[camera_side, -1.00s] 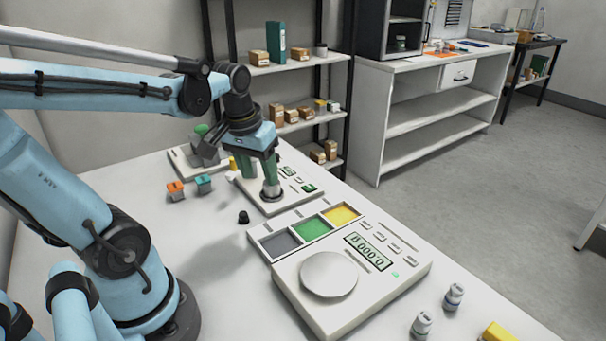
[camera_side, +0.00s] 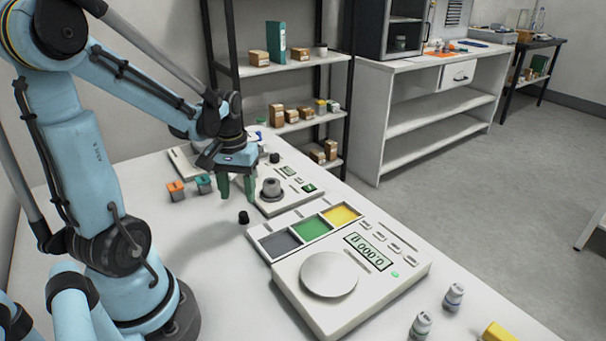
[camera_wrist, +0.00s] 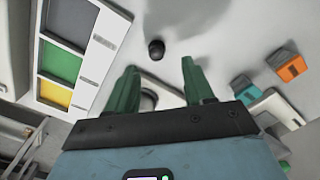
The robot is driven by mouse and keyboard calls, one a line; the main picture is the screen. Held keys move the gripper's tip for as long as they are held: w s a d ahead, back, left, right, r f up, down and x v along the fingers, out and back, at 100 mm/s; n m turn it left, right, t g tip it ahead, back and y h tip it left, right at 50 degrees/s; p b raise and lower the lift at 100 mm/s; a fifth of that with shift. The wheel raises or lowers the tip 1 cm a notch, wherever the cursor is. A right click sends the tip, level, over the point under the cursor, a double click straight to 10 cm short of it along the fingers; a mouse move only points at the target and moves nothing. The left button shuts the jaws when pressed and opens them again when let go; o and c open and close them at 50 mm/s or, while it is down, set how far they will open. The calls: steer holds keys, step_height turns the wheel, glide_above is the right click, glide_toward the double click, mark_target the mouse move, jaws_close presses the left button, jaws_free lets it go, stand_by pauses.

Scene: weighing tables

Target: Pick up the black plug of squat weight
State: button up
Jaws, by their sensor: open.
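A small black plug (camera_side: 243,217) stands on the white table, just left of the tray of coloured compartments. It also shows in the wrist view (camera_wrist: 156,50), beyond my fingertips. A squat grey weight (camera_side: 271,187) sits on the smaller scale (camera_side: 290,205); in the wrist view it is partly hidden behind my fingers. My gripper (camera_side: 237,197) points down with its green fingers apart and nothing between them. It hangs above the table, behind the plug and left of the squat weight. The wrist view shows both fingers (camera_wrist: 160,70) spread.
Orange (camera_side: 175,190) and teal (camera_side: 203,184) blocks stand to the left. The compartment tray (camera_side: 264,232) and large scale (camera_side: 350,318) lie to the right. Another dark round piece (camera_side: 275,157) is behind the small scale. Bare table lies left and front of the plug.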

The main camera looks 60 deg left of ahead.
mark_target(243, 213)
steer(key=shift+w+d+f, duration=0.1)
steer(key=shift+f, duration=1.3)
steer(key=shift+w+d+f, duration=0.1)
steer(key=shift+f, duration=1.25)
jaws_close()
